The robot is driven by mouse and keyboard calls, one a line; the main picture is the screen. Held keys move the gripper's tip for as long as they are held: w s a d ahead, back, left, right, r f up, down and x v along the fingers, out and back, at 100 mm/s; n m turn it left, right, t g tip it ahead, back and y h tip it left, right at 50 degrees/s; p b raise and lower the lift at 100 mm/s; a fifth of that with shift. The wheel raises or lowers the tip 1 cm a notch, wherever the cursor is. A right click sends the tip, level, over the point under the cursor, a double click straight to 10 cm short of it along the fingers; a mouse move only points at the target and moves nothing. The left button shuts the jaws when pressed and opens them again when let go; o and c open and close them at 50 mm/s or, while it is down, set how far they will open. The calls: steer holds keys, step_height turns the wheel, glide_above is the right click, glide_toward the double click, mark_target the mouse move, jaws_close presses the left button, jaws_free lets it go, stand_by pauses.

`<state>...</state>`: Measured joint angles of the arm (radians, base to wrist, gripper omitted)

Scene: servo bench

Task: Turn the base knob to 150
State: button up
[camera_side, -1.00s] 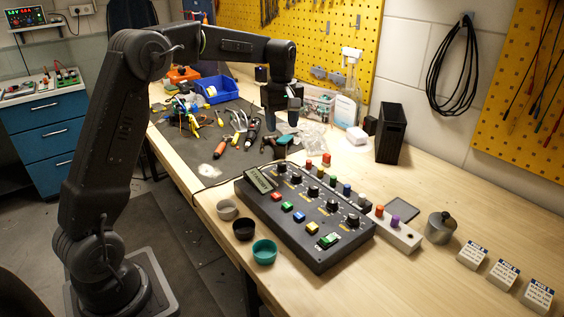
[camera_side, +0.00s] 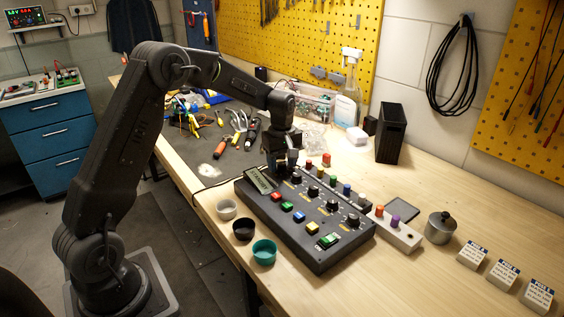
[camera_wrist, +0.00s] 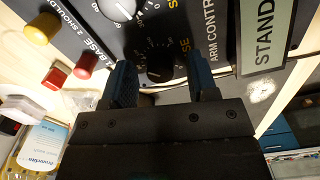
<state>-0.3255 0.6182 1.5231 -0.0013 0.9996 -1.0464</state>
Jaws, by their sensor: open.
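The base knob (camera_wrist: 160,66) is a black knob on the dark control box (camera_side: 318,262), with a printed scale around it. In the wrist view it lies between the two blue fingertips of my gripper (camera_wrist: 163,80). The fingers are open and apart on either side; I cannot tell if they touch it. The knob's pointer setting is not legible. In the side view my gripper (camera_side: 282,168) points down over the box's far left end and hides the base knob.
The box's display (camera_wrist: 266,30) reads "STAND", cut off by the frame. More knobs (camera_side: 331,206) run along the box beside coloured buttons (camera_side: 299,217). A strip with coloured caps (camera_side: 402,238) lies behind it. Small cups (camera_side: 264,252) stand in front. Tools lie at the back left.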

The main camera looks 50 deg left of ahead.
steer(key=shift+c, duration=0.2)
steer(key=c, duration=0.9)
steer(key=shift+m, duration=0.3)
steer(key=m, duration=0.3)
steer(key=shift+m, duration=2.6)
